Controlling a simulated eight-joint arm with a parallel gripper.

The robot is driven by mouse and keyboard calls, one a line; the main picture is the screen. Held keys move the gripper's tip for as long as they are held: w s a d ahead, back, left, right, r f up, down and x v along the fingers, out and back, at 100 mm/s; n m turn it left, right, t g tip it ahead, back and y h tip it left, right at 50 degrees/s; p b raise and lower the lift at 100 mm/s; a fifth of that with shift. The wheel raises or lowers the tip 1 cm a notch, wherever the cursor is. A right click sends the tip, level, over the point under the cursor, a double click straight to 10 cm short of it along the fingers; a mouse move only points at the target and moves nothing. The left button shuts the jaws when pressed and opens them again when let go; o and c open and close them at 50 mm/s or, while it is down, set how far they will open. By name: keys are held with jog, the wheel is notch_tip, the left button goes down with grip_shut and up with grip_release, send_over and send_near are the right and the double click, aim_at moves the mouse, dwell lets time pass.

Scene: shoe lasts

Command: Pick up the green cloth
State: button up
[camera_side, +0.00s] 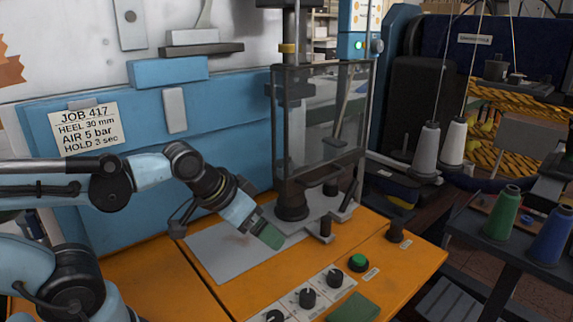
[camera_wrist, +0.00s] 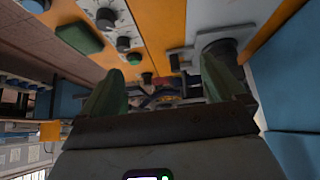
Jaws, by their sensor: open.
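The green cloth (camera_side: 354,307) is a dark green, flat folded rectangle on the orange bench top, at the bottom of the side view. It lies in front of the row of knobs, and its lower edge is cut off by the frame. In the wrist view the cloth (camera_wrist: 80,38) shows at the upper left. My gripper (camera_side: 268,236) has green fingers and is above the grey plate, to the left of and behind the cloth, apart from it. In the wrist view my gripper (camera_wrist: 168,88) has its fingers spread with nothing held between them.
Black knobs (camera_side: 308,298) and a green button (camera_side: 358,262) stand between my gripper and the cloth. A press with a clear guard (camera_side: 320,120) rises behind the grey plate (camera_side: 215,258). Thread spools (camera_side: 502,212) stand on a dark table at right.

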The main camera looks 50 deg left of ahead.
jog(key=w+d+r+g, duration=0.2)
jog(key=w+d+g, duration=0.2)
jog(key=w+d, duration=0.3)
jog(key=g, duration=0.3)
send_over(353, 311)
jog(key=f, duration=1)
jog(key=shift+w+a, duration=0.1)
jog(key=shift+w, duration=0.25)
jog(key=shift+s+f, duration=0.2)
jog(key=shift+f, duration=1.15)
jog(key=shift+s+f, duration=0.15)
jog(key=shift+f, duration=1.15)
jog(key=c, duration=1.2)
jog(key=shift+r, duration=0.1)
notch_tip(353, 311, up, 4)
jog(key=shift+r, duration=0.15)
jog(key=s+d+r, duration=0.2)
jog(key=s, duration=0.1)
jog(key=s+d+r, duration=0.2)
jog(key=s, duration=0.1)
jog(key=s+d+r, duration=0.2)
jog(key=s, duration=0.1)
jog(key=shift+s+d+r, duration=0.3)
jog(key=shift+d, duration=0.1)
